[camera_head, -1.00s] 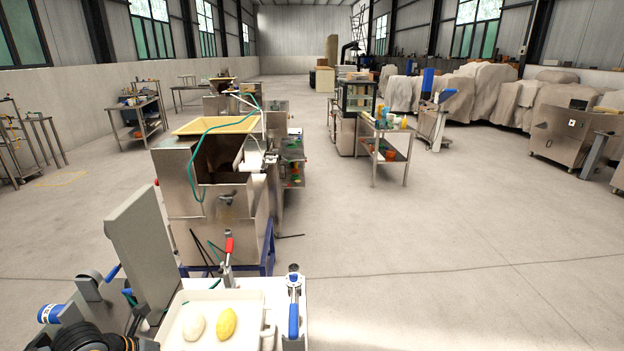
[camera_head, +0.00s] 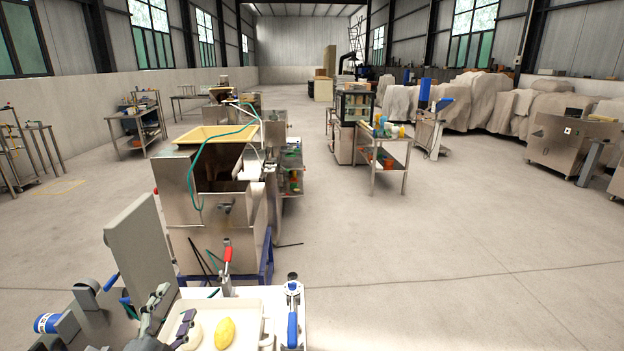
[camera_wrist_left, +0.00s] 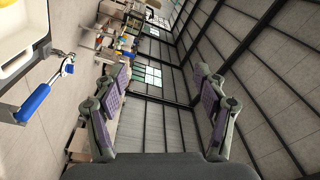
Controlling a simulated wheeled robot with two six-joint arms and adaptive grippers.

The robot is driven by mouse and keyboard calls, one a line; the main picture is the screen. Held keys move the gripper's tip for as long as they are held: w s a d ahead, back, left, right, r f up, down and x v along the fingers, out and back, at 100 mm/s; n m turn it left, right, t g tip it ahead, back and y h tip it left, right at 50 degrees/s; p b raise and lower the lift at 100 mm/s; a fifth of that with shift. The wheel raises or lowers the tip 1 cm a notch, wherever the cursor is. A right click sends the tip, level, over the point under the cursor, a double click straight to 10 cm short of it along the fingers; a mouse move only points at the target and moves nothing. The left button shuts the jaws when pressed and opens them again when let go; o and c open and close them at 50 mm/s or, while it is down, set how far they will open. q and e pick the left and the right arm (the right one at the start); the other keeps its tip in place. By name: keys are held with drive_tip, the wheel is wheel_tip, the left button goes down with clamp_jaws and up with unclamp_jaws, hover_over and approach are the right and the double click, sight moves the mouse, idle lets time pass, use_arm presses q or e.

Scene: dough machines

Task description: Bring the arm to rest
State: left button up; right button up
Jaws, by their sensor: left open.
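My left gripper (camera_head: 176,304) is in the lower left of the head view, over the left part of a white tray (camera_head: 250,300). Its two grey fingers with purple pads stand apart and nothing is between them. The left wrist view shows the same open, empty jaws (camera_wrist_left: 160,80), pointing towards the far wall and windows. In the tray lie a yellow lump (camera_head: 225,333) and a pale lump (camera_head: 191,340); the gripper partly hides the pale one. My right gripper is not in view.
A steel dough machine (camera_head: 180,235) stands just beyond the tray. A blue-handled lever (camera_head: 292,328) is at the tray's right and a red-handled one (camera_head: 228,254) behind it. A grey upright panel (camera_head: 142,250) rises at the left. Open floor (camera_head: 450,240) lies right.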

use_arm(q)
drive_tip(key=s+a+f+n+g+y, duration=0.5)
drive_tip(key=s+f+n+g+y, duration=0.15)
drive_tip(key=f+n, duration=0.35)
drive_tip(key=s+d+f+n+g+h, duration=0.2)
drive_tip(key=s+d+f+g+h, duration=0.4)
drive_tip(key=s+d+f+g, duration=0.55)
drive_tip(key=s+a+f+t, duration=0.1)
drive_tip(key=a+f, duration=0.2)
drive_tip(key=f, duration=0.9)
drive_tip(key=s+a+f+t, duration=0.1)
drive_tip(key=a+f, duration=0.1)
drive_tip(key=f, duration=1.1)
drive_tip(key=s+a+f+g, duration=0.1)
drive_tip(key=s+f, duration=1.6)
drive_tip(key=s, duration=0.2)
drive_tip(key=shift+s+a+n+g, duration=0.15)
drive_tip(key=shift+s+n+g, duration=0.15)
drive_tip(key=shift+n, duration=0.1)
